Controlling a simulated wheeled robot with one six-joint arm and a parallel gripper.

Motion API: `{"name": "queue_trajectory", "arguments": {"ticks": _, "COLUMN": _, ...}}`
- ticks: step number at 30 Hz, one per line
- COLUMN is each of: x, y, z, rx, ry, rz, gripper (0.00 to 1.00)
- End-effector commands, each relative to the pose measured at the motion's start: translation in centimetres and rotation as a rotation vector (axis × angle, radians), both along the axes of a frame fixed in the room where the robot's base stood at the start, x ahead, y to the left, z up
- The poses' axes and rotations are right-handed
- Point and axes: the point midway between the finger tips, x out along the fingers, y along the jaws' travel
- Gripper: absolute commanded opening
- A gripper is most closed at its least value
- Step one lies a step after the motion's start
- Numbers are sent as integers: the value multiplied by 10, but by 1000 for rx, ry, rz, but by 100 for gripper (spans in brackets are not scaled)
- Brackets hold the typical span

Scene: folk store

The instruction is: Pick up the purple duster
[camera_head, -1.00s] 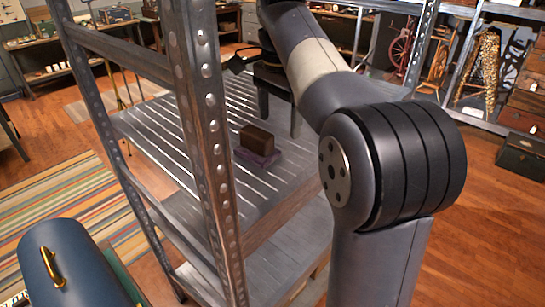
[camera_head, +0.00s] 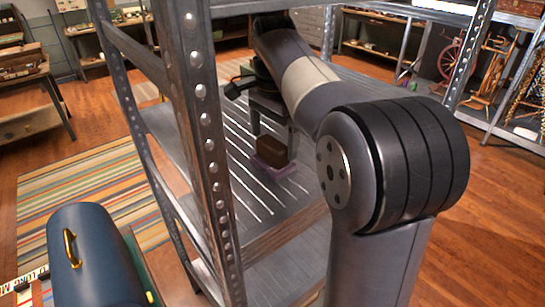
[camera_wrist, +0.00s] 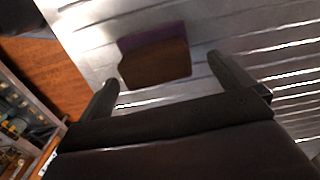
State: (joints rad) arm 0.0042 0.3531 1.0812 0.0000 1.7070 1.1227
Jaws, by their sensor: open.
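The purple duster is a dark brown block on a thin purple base (camera_head: 278,171). It lies on the slatted grey metal shelf (camera_head: 240,200), and in the wrist view its brown top (camera_wrist: 156,64) and purple edge (camera_wrist: 150,36) show. My gripper (camera_head: 272,130) is above the shelf beside the duster, partly overlapping it in the head view. In the wrist view my gripper (camera_wrist: 162,70) is open, with one dark finger on each side of the duster and a gap to both. Nothing is held. My arm hides part of the shelf.
A metal rack post (camera_head: 212,150) stands close to the left of my arm. A lower shelf (camera_head: 290,265) lies beneath. A dark blue rounded case (camera_head: 90,255) with a brass handle is at lower left, near a striped rug (camera_head: 85,190). The shelf around the duster is clear.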

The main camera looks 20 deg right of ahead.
Motion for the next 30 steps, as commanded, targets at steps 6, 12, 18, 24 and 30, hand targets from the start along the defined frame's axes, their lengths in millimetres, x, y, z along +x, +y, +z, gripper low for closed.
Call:
{"name": "queue_trajectory", "arguments": {"ticks": 6, "x": -5, "y": 3, "z": -22, "rx": 0, "ry": 3, "rz": 0, "gripper": 100}}
{"name": "queue_trajectory", "arguments": {"ticks": 12, "x": -7, "y": 4, "z": -45, "rx": 0, "ry": 2, "rz": 0, "gripper": 100}}
{"name": "queue_trajectory", "arguments": {"ticks": 18, "x": -6, "y": 3, "z": -50, "rx": 0, "ry": 0, "rz": 0, "gripper": 100}}
{"name": "queue_trajectory", "arguments": {"ticks": 24, "x": -6, "y": 3, "z": -50, "rx": 0, "ry": 0, "rz": 0, "gripper": 93}}
{"name": "queue_trajectory", "arguments": {"ticks": 30, "x": -6, "y": 3, "z": -50, "rx": 0, "ry": 0, "rz": 0, "gripper": 76}}
